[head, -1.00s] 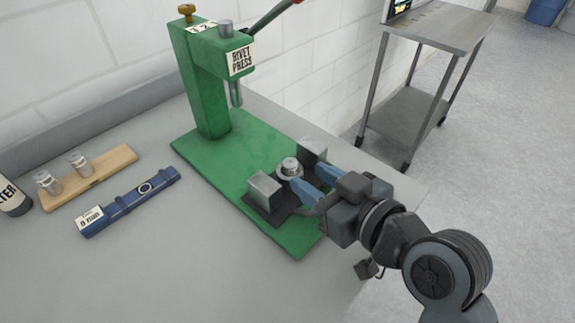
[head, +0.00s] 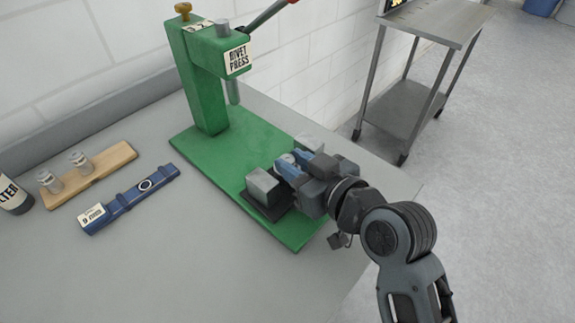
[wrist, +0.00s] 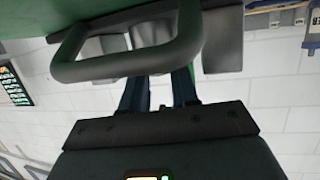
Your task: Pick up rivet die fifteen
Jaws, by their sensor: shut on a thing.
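The rivet die (head: 285,159) is a small round metal piece at the black fixture on the green press base, between two grey blocks. It is mostly hidden by my fingers in the head view, and I cannot read a number on it. My gripper (head: 287,166) reaches in from the right between the blocks, and its blue fingers are shut on the die.
The green rivet press (head: 205,80) stands behind, its ram above the base. A near grey block (head: 263,186) sits close to my fingers. The front bench is clear.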

